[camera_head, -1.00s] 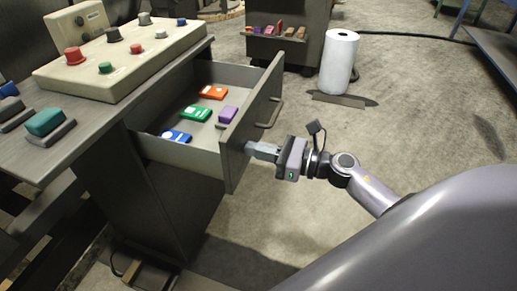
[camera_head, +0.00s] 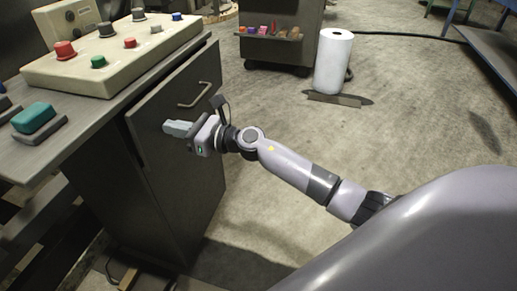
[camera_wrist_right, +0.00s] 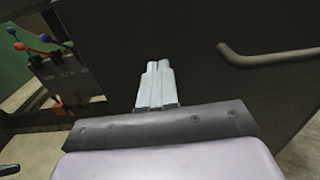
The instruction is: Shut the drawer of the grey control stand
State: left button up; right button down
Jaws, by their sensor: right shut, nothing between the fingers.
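The grey control stand (camera_head: 168,195) is at the left in the head view. Its drawer front (camera_head: 160,98) sits in close to the stand body under the worktop, and the drawer's inside is hidden. The drawer handle (camera_head: 195,95) is a bent bar on the front; the handle also shows at the right in the wrist view (camera_wrist_right: 270,60). My right gripper (camera_head: 170,127) is shut and empty, its fingertips at the drawer front below and left of the handle. In the wrist view its fingers (camera_wrist_right: 156,80) point at the dark panel; I cannot tell whether they touch. My left gripper is not in view.
A sloped control panel (camera_head: 120,55) with several buttons stands on the worktop. A teal pedal-like switch (camera_head: 35,118) is at its near left. A white roll (camera_head: 333,60) stands on the floor behind.

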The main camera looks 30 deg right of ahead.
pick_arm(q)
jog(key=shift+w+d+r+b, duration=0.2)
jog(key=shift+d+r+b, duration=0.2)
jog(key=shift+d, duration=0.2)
pick_arm(e)
jog(key=x, duration=0.2)
jog(key=shift+w+a+r, duration=0.2)
jog(key=shift+w+a, duration=0.05)
jog(key=shift+w, duration=0.1)
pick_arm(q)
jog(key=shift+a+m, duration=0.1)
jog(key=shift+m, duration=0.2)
pick_arm(e)
jog(key=shift+r, duration=0.1)
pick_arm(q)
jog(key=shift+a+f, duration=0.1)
